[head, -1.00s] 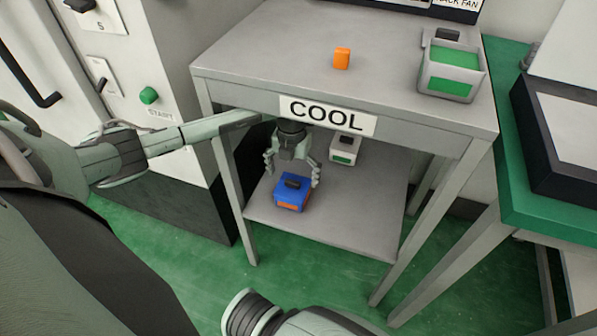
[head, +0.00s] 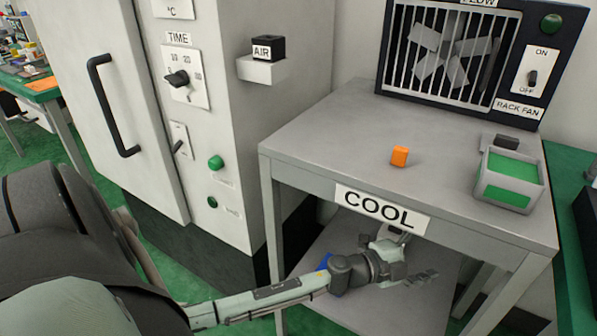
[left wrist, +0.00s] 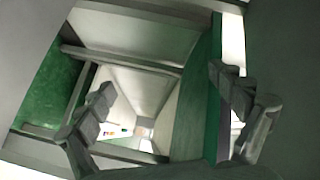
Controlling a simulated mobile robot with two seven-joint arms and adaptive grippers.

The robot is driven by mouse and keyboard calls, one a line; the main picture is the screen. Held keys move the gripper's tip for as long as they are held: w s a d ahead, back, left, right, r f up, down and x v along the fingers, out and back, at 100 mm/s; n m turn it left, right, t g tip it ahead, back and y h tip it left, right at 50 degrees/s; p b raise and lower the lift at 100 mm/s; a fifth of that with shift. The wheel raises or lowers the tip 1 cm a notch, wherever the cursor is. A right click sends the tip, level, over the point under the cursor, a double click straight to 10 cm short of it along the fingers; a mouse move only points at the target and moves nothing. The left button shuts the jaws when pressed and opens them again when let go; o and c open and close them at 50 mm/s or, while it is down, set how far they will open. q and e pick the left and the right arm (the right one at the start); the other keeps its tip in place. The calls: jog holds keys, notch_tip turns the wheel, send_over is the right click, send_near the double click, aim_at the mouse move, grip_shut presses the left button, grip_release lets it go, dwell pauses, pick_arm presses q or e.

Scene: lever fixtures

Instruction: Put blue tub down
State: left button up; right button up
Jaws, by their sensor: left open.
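The blue tub (head: 325,262) is on the lower shelf (head: 375,311) of the grey table marked COOL. Only a small blue piece of it shows; my left forearm and wrist hide the rest. My left gripper (head: 417,262) is under the tabletop, to the right of the blue tub and apart from it. Its fingers are spread with nothing between them. In the left wrist view the open fingers (left wrist: 188,98) frame table legs, green floor and wall, with no tub between them. My right gripper is not in view.
Table legs and the tabletop edge bound the shelf space.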

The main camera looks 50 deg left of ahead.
pick_arm(q)
jog(key=s+a+f+n+g+y, duration=0.2)
jog(key=s+a+f+n+y, duration=0.1)
jog(key=s+a+f+n, duration=0.1)
jog(key=s+a+f+n+g+y, duration=0.1)
jog(key=s+a+f+n+y, duration=0.2)
jog(key=s+a+f+n, duration=0.1)
jog(key=s+a+f+n+g+y, duration=0.2)
jog(key=s+a+f+n+y, duration=0.2)
jog(key=f, duration=0.4)
jog(key=shift+s+a+n+g, duration=0.3)
jog(key=shift+s+a+n, duration=0.2)
jog(key=shift+a+n, duration=0.4)
jog(key=s+d+f+n+g, duration=0.1)
jog(key=s+f+g, duration=0.2)
jog(key=s, duration=0.5)
jog(key=s+d+f+n+g+h, duration=0.1)
jog(key=s+f+n+g, duration=0.1)
jog(key=s+f, duration=0.3)
jog(key=s+g, duration=0.1)
jog(key=s, duration=0.3)
jog(key=shift+f+g, duration=0.3)
jog(key=shift+s+a, duration=0.1)
